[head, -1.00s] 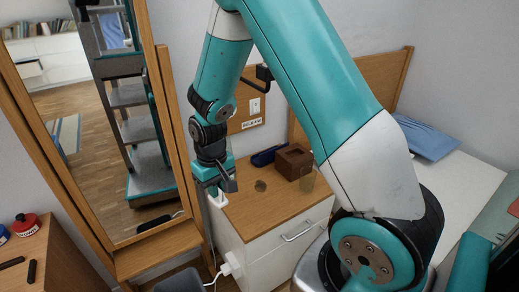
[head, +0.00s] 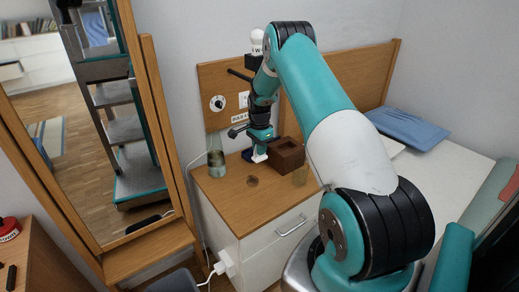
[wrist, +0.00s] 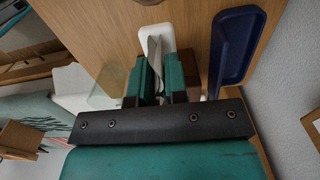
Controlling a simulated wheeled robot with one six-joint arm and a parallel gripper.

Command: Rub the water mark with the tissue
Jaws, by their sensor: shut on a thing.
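My gripper (head: 260,150) is shut on a white tissue (head: 260,158) above the back part of the wooden cabinet top. In the wrist view the tissue (wrist: 153,45) sticks out between the teal fingers of my gripper (wrist: 163,65). The round dark water mark (head: 252,181) lies on the cabinet top (head: 240,205), in front of and a little left of the tissue, and apart from it in the picture. I cannot tell whether the tissue touches the wood.
A brown wooden box (head: 287,154) stands just right of my gripper. A clear glass (head: 300,177) stands in front of it. A blue tray (wrist: 237,45) lies by the wall. The front of the top is clear.

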